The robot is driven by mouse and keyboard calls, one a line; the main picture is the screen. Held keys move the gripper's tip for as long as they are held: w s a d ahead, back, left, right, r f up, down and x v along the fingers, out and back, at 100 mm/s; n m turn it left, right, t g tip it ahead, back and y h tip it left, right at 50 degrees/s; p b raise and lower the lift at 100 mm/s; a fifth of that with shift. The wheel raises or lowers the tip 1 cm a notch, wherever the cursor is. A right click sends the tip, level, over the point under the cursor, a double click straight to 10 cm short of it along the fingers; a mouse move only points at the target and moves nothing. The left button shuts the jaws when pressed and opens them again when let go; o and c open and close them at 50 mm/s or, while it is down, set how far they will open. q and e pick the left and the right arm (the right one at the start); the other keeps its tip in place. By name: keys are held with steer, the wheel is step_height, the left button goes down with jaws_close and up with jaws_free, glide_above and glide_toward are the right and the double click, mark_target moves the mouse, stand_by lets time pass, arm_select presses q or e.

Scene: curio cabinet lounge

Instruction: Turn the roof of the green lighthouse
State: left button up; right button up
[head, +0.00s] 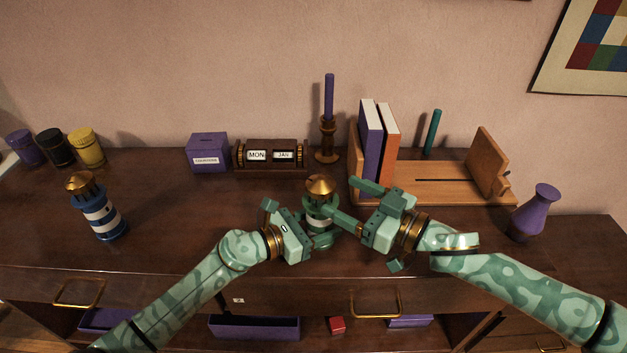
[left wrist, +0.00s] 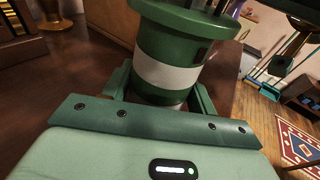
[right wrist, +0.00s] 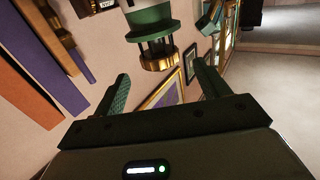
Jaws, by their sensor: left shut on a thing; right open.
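The green lighthouse (head: 319,222) stands upright near the front middle of the cabinet top, with a white band and a brass roof (head: 320,185). My left gripper (head: 306,222) is shut on its lower body; the left wrist view shows the green and white body (left wrist: 168,72) between the fingers. My right gripper (head: 345,200) is open at the right of the lighthouse, near roof height. In the right wrist view the brass roof (right wrist: 160,62) lies beyond the gap between the spread fingers, apart from them. The arms partly hide the lighthouse body in the head view.
A blue-striped lighthouse (head: 103,217) stands at left. Behind are a purple box (head: 207,152), a calendar block (head: 270,155), a candlestick (head: 327,140) and a wooden book rack (head: 440,180) with books. A purple vase (head: 535,212) stands at right. The left-middle top is clear.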

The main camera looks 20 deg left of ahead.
mark_target(316, 175)
steer(key=x, duration=0.8)
steer(key=shift+a+f, duration=0.15)
steer(key=c, duration=1)
steer(key=shift+m+t, duration=0.4)
steer(key=m+t+h, duration=0.2)
steer(key=t, duration=0.1)
steer(key=shift+m+t, duration=0.3)
steer(key=shift+w+r+m+t+h, duration=0.1)
steer(key=shift+w+m+t+h, duration=0.05)
steer(key=shift+m+t+h, duration=0.65)
steer(key=shift+w+r+m+t+h, duration=0.1)
steer(key=shift+w+m+t+h, duration=0.05)
steer(key=shift+m+t+h, duration=0.6)
steer(key=shift+d+t+h, duration=0.2)
steer(key=shift+t+h, duration=0.05)
steer(key=shift+h, duration=0.2)
